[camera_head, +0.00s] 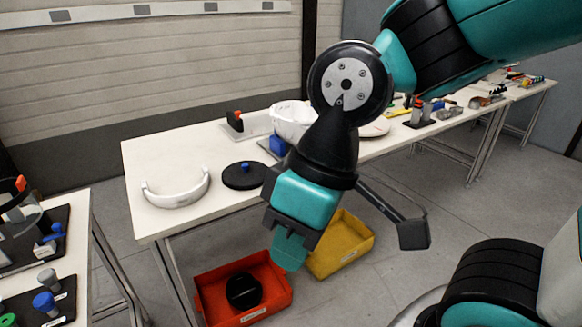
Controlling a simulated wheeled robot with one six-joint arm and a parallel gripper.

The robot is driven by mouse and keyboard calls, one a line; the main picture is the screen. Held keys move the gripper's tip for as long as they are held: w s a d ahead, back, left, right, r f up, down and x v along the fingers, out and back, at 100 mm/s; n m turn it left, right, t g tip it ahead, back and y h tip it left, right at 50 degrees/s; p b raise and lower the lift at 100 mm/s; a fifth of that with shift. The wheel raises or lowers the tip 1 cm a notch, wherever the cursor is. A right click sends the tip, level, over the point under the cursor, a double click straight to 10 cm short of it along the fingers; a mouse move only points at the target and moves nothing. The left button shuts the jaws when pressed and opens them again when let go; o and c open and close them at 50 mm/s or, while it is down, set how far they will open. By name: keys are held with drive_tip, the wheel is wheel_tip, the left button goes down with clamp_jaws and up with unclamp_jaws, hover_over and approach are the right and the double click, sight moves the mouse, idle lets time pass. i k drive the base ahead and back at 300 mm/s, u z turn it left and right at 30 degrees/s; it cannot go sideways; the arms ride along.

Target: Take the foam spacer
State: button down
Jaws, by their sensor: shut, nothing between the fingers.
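No thing in the head view is clearly marked as the foam spacer. A white, U-shaped band (176,190) lies on the left end of the white table, and I cannot tell whether it is foam. My gripper (290,252) points down in front of the table's near edge, above the floor crates. Its teal fingers are shut and hold nothing. My arm hides part of the table's middle.
A black disc with a blue knob (244,176) lies beside the band. A white shell (292,120) stands behind my arm. A red crate (212,311) holding a black round object and a yellow crate (356,252) sit on the floor. Another bench (78,285) is at left.

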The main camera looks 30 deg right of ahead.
sight(246, 176)
drive_tip(key=z, duration=0.25)
drive_tip(key=k, duration=0.6)
drive_tip(key=z, duration=0.6)
drive_tip(key=i, duration=1.25)
drive_tip(key=u, duration=0.85)
drive_tip(key=i, duration=0.55)
drive_tip(key=u, duration=0.6)
